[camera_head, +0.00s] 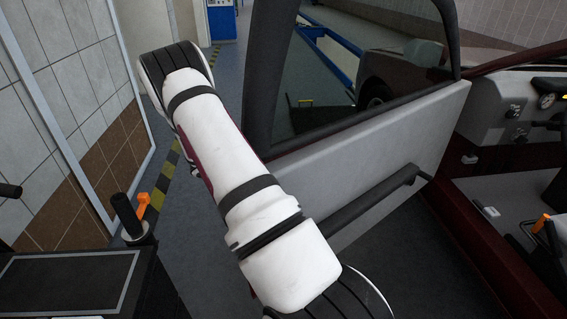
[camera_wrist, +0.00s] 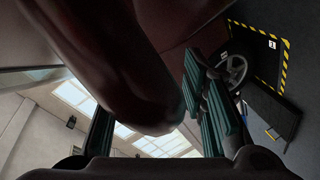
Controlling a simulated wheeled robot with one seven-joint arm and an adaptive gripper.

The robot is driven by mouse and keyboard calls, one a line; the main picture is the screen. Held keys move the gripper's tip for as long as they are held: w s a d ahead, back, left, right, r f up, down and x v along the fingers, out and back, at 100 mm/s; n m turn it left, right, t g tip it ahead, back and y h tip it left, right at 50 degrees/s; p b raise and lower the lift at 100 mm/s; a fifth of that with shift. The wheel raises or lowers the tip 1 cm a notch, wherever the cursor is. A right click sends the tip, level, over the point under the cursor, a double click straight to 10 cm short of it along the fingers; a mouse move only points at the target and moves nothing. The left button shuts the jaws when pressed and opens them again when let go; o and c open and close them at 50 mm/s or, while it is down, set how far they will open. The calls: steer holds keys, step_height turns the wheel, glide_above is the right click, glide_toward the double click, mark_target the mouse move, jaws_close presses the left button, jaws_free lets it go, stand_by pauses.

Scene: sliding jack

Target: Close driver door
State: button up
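The driver door (camera_head: 370,160) stands open in the head view, with its grey inner panel, dark window frame and long dark handle bar facing me. Its latch edge is at the left, partly hidden behind my white arm. The dark red car body (camera_head: 465,235) and door opening are to the right. My gripper (camera_wrist: 145,95) is hidden in the head view. In the wrist view its teal-padded fingers are spread wide apart. A rounded dark red car part (camera_wrist: 130,70) fills the space in front of and between them; I cannot tell whether it touches them.
A tiled wall (camera_head: 70,90) with a metal-framed panel stands at the left. A dark cart top (camera_head: 70,285) with an orange-handled tool is at the lower left. Floor with yellow-black striping shows between wall and door. A wheel (camera_wrist: 232,68) shows in the wrist view.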

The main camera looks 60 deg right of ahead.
steer(key=shift+s+d, duration=0.1)
steer(key=shift+d, duration=0.05)
steer(key=shift+c, duration=0.3)
jaws_close()
